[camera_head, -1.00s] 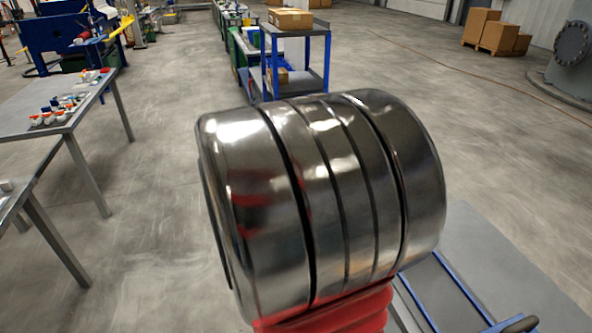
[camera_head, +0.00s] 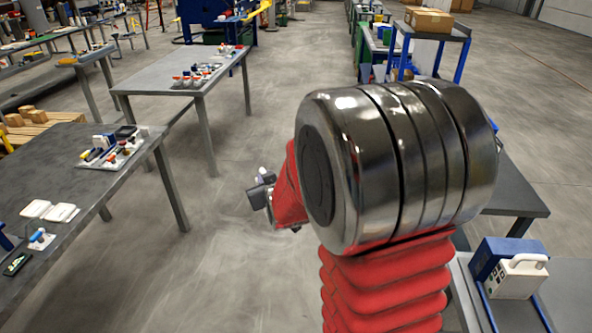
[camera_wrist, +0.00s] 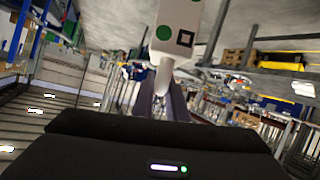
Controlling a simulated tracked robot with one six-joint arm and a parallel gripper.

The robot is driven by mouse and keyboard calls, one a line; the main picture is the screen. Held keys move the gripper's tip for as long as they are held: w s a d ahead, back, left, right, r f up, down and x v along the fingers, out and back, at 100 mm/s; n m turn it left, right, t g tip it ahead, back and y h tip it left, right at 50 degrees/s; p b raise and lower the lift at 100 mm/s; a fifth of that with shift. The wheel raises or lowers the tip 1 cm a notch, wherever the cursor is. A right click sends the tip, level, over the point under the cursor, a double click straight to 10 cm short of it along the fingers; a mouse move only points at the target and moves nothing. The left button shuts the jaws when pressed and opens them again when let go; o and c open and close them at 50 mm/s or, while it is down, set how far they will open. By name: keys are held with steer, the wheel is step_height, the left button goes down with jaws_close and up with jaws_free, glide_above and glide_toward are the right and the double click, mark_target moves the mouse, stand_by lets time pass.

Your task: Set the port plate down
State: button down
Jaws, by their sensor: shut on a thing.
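My gripper (camera_wrist: 160,98) is shut on a white piece with green round spots and a dark square outline, which I take to be the port plate (camera_wrist: 182,22). A narrow white stem of it runs down between the fingertips, and its upper end is cut off by the wrist view's top edge. In the head view my gripper (camera_head: 262,190) shows small and dark, left of my arm, above open floor. A small pale bit shows at its tip; the rest of the plate is hidden or too small to tell there.
A dark-topped table (camera_head: 60,172) at the left holds a tray of small items (camera_head: 112,150), white flat pieces (camera_head: 48,211) and has bare room. Another table (camera_head: 150,74) stands behind it. A blue-and-white box (camera_head: 518,274) is at the lower right. Floor between is clear.

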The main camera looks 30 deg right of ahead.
steer(key=w+a+f+n+y, duration=0.2)
steer(key=a+f+n+y, duration=0.1)
steer(key=a, duration=0.7)
steer(key=shift+a+f+t+y, duration=0.2)
steer(key=shift+a+t+y, duration=0.1)
steer(key=shift+y, duration=0.2)
steer(key=shift+w+d, duration=0.1)
steer(key=shift+d, duration=0.05)
